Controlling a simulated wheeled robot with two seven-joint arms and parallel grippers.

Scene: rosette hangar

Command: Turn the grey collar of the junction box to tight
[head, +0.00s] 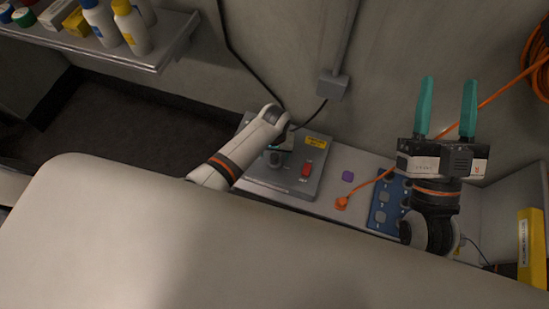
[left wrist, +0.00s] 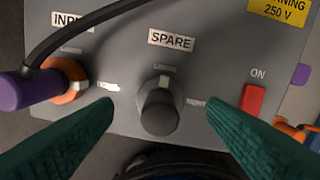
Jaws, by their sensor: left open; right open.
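The grey junction box (head: 312,178) sits on the bench, partly hidden in the head view by my left arm. In the left wrist view its dark grey collar (left wrist: 160,112) is below the SPARE label; a light mark on its top side faces the small upper lettering. Small lettering, apparently TIGHT, is to its right. My left gripper (left wrist: 160,104) is open, with one teal finger on each side of the collar; contact is not visible. An orange collar (left wrist: 75,82) with a purple plug (left wrist: 28,88) is at the left. My right gripper (head: 446,95) is open, empty and raised, fingers up.
A red ON switch (left wrist: 253,99) is on the box right of the grey collar. A black cable (left wrist: 85,32) arches above the plug. A purple block (head: 347,176), an orange plug with cord (head: 342,203) and a blue panel (head: 380,213) are right of the box.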

